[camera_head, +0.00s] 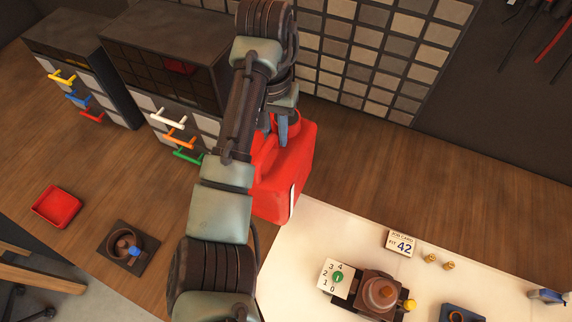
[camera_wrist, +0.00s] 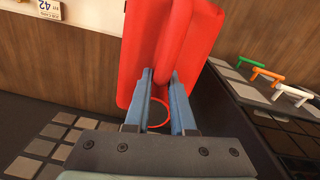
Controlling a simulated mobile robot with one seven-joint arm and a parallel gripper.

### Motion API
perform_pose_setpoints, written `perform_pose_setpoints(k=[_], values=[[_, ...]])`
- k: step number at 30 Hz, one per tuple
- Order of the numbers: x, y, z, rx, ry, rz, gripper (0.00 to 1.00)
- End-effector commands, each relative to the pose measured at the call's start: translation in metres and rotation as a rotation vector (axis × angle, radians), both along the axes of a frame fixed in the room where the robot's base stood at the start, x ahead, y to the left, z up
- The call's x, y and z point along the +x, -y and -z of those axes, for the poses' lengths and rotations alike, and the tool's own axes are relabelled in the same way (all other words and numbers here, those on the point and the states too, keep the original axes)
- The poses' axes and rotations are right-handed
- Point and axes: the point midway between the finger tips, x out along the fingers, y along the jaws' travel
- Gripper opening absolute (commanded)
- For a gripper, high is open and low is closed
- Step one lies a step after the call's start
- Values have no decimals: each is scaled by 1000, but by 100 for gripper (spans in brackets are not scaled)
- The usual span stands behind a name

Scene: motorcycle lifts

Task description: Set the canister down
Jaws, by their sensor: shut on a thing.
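The red canister (camera_head: 290,175) is in the middle of the head view, partly hidden behind my arm. It is over the wooden bench (camera_head: 470,195), close to the back left edge of the white mat (camera_head: 310,225). I cannot tell whether its base touches the bench. My gripper (camera_head: 283,130) is at its top, and the head view shows only part of the fingers. In the wrist view, the two blue-grey fingers of my gripper (camera_wrist: 161,77) are shut on the handle of the canister (camera_wrist: 143,55).
Drawer cabinets with coloured handles (camera_head: 165,60) stand left of the canister. A red tray (camera_head: 57,206) and a dark square holder (camera_head: 122,247) lie at front left. The mat carries a job card (camera_head: 401,243) and a numbered dial block (camera_head: 337,279). Bench at the right back is clear.

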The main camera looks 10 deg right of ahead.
Motion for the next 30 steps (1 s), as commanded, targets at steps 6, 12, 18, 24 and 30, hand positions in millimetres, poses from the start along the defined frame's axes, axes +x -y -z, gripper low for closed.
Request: perform_pose_setpoints(k=[6,12,18,24,30], values=[[1,0,19,-1,3,0,0],[0,-1,41,1,-2,-1,0],[1,-1,52,1,4,0,0],[0,0,54,1,3,-1,0],[0,0,56,1,1,-1,50]])
